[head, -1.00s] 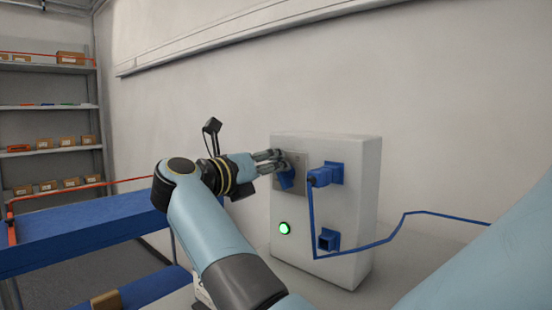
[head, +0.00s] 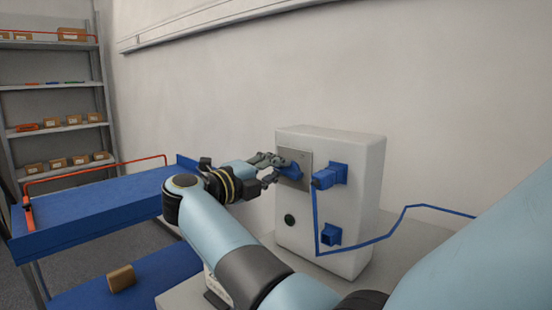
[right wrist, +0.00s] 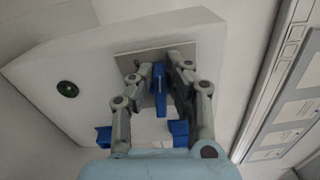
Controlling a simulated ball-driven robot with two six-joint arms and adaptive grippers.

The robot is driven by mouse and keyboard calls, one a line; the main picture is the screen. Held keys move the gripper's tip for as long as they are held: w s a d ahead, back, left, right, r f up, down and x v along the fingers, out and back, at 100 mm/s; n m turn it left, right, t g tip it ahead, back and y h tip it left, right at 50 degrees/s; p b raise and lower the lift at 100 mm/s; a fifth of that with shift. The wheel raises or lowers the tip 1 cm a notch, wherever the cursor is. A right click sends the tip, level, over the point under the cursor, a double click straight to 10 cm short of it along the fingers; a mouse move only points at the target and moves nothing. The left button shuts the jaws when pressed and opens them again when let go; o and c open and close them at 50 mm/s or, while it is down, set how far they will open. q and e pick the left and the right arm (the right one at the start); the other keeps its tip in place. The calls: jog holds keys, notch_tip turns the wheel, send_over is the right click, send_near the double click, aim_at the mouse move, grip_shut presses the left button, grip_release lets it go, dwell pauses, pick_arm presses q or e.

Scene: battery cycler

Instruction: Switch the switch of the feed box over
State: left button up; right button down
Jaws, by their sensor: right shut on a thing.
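The feed box (head: 352,150) is a white cabinet standing on a grey surface by the wall. Its switch is a blue handle (head: 292,170) on a grey plate (head: 304,157) at the upper left of the front. My right gripper (head: 279,170) is at the plate, its fingers shut on the handle. In the right wrist view the blue handle (right wrist: 160,90) lies between the two fingers, in front of the plate (right wrist: 140,60). The fingers partly hide the handle. The round lamp (head: 290,220) below the plate is dark green and unlit. My left gripper is not in view.
A blue plug (head: 323,180) with a blue cable (head: 390,228) sits in the upper socket, close right of the switch. A lower blue socket (head: 330,236) is empty. A blue cart (head: 100,205) stands at left, shelves (head: 60,130) behind it.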

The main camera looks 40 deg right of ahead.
jog(key=shift+f+n+p, duration=0.15)
jog(key=shift+n+p, duration=0.35)
jog(key=shift+n, duration=0.3)
jog(key=c, duration=1.3)
grip_release()
jog(key=shift+w+a+f, duration=0.1)
jog(key=shift+w, duration=0.05)
jog(key=shift+c, duration=0.2)
notch_tip(320, 180, up, 10)
